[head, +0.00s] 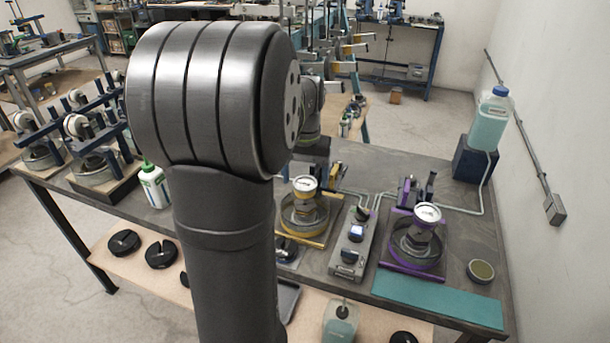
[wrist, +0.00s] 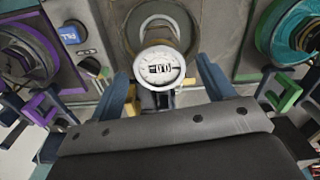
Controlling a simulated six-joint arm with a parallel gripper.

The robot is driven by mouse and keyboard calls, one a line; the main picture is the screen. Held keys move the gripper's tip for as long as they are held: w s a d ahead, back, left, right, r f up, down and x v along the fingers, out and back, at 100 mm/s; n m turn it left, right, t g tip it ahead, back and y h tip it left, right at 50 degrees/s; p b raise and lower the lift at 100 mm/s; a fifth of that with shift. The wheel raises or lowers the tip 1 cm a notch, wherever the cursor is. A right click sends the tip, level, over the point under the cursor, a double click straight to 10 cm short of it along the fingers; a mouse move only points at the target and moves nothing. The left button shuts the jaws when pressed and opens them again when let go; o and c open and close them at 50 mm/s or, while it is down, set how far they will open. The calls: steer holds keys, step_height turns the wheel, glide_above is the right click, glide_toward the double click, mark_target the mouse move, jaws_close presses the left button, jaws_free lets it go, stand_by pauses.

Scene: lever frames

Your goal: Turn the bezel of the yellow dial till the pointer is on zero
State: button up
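The yellow dial (head: 305,184) has a round white face and stands on a yellow-trimmed fixture on the bench, just right of my arm in the head view. In the wrist view the dial (wrist: 160,68) faces me, with a pale bezel and dark marks in the middle; I cannot make out the pointer. My gripper (wrist: 162,72) is open, with one blue finger on each side of the dial and a visible gap to each side. I cannot tell how far the fingertips reach in depth. In the head view my arm mostly hides the gripper.
A purple dial fixture (head: 428,212) stands to the right, past a grey control box (head: 351,242). In the wrist view a purple fixture (wrist: 22,60) is at left and a green-trimmed fixture (wrist: 290,35) at right. A teal mat (head: 438,300) lies at the bench's front.

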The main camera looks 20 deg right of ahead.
mark_target(305, 183)
step_height(305, 183, up, 17)
steer(key=shift+r, duration=0.2)
stand_by(0.6)
stand_by(0.3)
step_height(305, 183, down, 18)
steer(key=shift+r, duration=0.25)
stand_by(0.3)
steer(key=shift+r, duration=0.1)
